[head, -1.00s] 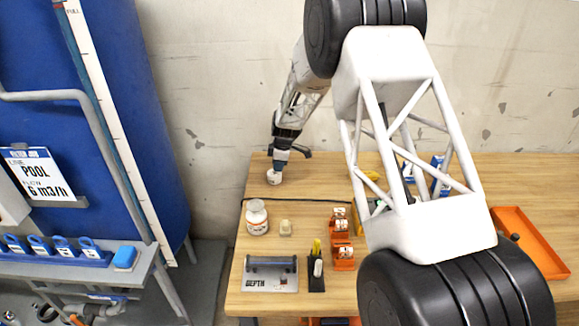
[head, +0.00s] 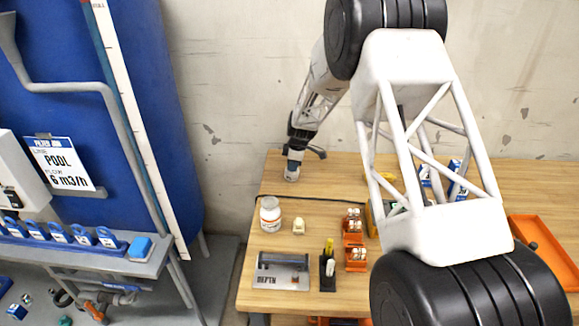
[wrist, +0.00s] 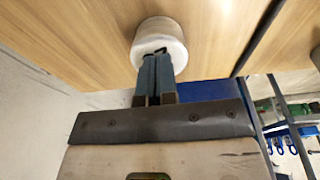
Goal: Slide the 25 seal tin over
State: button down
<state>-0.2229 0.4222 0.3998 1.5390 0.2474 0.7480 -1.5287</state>
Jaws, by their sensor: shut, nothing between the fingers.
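A small white round tin (head: 291,177) stands near the back left of the wooden table, partly covered by my gripper in the head view. In the wrist view the tin (wrist: 160,38) is at the top centre, right at the fingertips. No number can be read on it. My gripper (head: 293,165) is shut, with its fingers together and nothing between them. In the wrist view the closed fingers (wrist: 154,72) overlap the tin's near side; I cannot tell whether they touch it.
A dark line (head: 315,199) crosses the table in front of the tin. Nearer stand a white jar (head: 270,215), a small cream block (head: 298,227), a grey depth fixture (head: 281,271), a black pen holder (head: 328,272) and orange holders (head: 354,240). An orange tray (head: 542,250) is at right.

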jog(key=d, duration=0.6)
jog(key=d+f, duration=0.1)
jog(key=d, duration=0.6)
jog(key=s+d+f, duration=0.1)
jog(key=d, duration=0.5)
jog(key=shift+d, duration=0.25)
jog(key=shift+r, duration=0.75)
jog(key=shift+w+a+r, duration=0.1)
jog(key=shift+w+r, duration=0.05)
jog(key=shift+r, duration=0.05)
jog(key=shift+w+r, duration=0.1)
jog(key=shift+r, duration=0.1)
jog(key=shift+r, duration=0.15)
jog(key=d, duration=1.2)
jog(key=shift+r, duration=0.1)
